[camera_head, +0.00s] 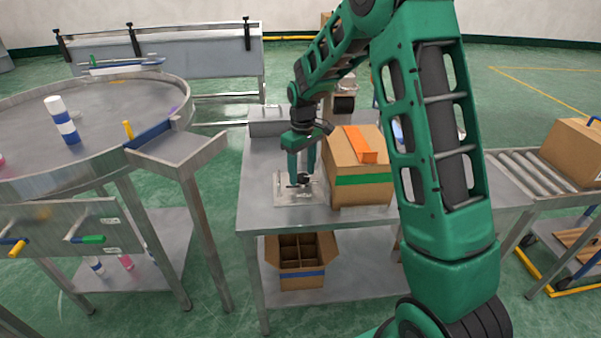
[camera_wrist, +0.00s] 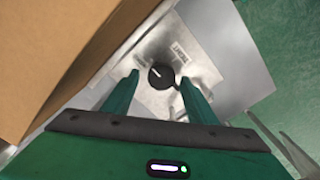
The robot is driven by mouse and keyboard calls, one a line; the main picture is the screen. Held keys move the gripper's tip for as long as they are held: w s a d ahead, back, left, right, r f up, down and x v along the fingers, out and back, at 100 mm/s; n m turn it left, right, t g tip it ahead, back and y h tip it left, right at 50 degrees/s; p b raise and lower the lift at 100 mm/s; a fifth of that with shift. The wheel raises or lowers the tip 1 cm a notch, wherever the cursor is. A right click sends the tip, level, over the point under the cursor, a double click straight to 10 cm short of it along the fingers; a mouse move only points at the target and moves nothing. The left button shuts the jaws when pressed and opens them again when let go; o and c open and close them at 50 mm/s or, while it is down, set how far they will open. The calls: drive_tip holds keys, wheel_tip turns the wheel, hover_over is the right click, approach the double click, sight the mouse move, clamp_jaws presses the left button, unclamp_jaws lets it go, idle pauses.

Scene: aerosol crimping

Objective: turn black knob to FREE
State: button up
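The black knob (camera_wrist: 161,77) sits on a light metal plate (camera_wrist: 205,72) in the wrist view. A white pointer mark on it points to the upper left of that picture. My gripper (camera_wrist: 159,79) is open, with one green finger on each side of the knob and a visible gap at least on the left. In the head view my gripper (camera_head: 300,178) points down over the plate (camera_head: 277,190) on the table, and its fingers partly hide the knob.
A cardboard box (camera_head: 360,195) with a green band and an orange piece (camera_head: 361,146) on top stands right beside my gripper. The metal table (camera_head: 258,175) is clear to the left. A round table (camera_head: 110,95) stands farther left.

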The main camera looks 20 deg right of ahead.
sight(302, 176)
wheel_tip(302, 176, up, 11)
drive_tip(key=shift+f, duration=0.15)
idle(0.5)
idle(0.4)
